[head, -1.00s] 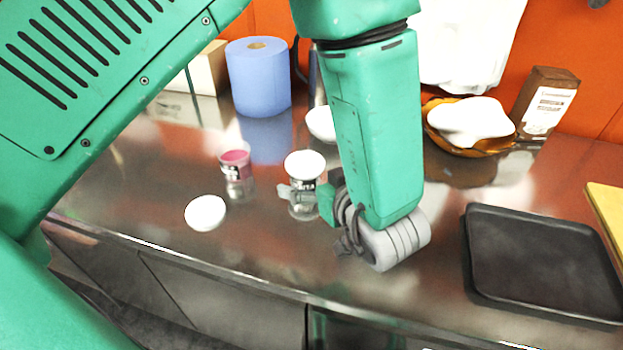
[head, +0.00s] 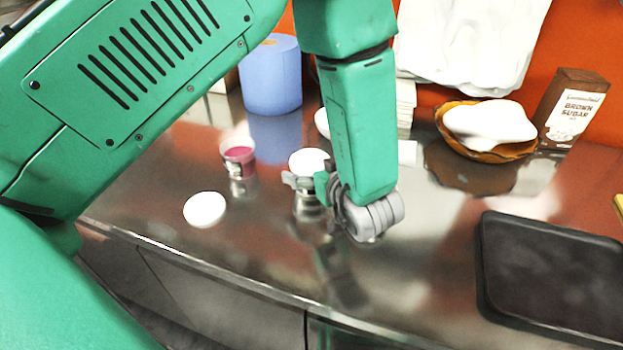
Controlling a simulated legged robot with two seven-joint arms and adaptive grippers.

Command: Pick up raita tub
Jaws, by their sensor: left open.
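The tub with the white top (head: 309,160), which looks like the raita tub, stands upright on the steel counter (head: 190,255) near the middle. My left gripper (head: 294,182) is at this tub, its grey fingers across the tub's near side. It is open, and it hides most of the tub's side and label. Whether the fingers touch the tub I cannot tell. My right gripper is not in view.
A tub with pink contents (head: 239,158) stands left of it, and a white round disc (head: 205,209) lies nearer. Behind are a blue paper roll (head: 271,78), an orange-rimmed bowl (head: 455,146) and a brown sugar box (head: 574,110). A black tray (head: 550,280) lies right.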

